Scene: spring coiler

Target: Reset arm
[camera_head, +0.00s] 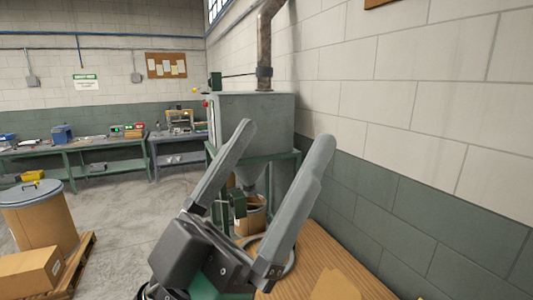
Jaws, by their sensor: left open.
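My left gripper (279,148) is in the lower middle of the head view. Its two long grey fingers are spread wide and point up and away, with nothing between them. Behind the fingers stands a grey hopper machine (262,120) on a green frame, partly hidden by them. My right gripper is out of view.
A brown ribbed surface (325,262) lies at the lower right, close to the gripper, against the block wall (430,180). A lidded drum (38,225) and a cardboard box (28,270) stand at left on a pallet. Workbenches (95,146) line the back. The floor between is clear.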

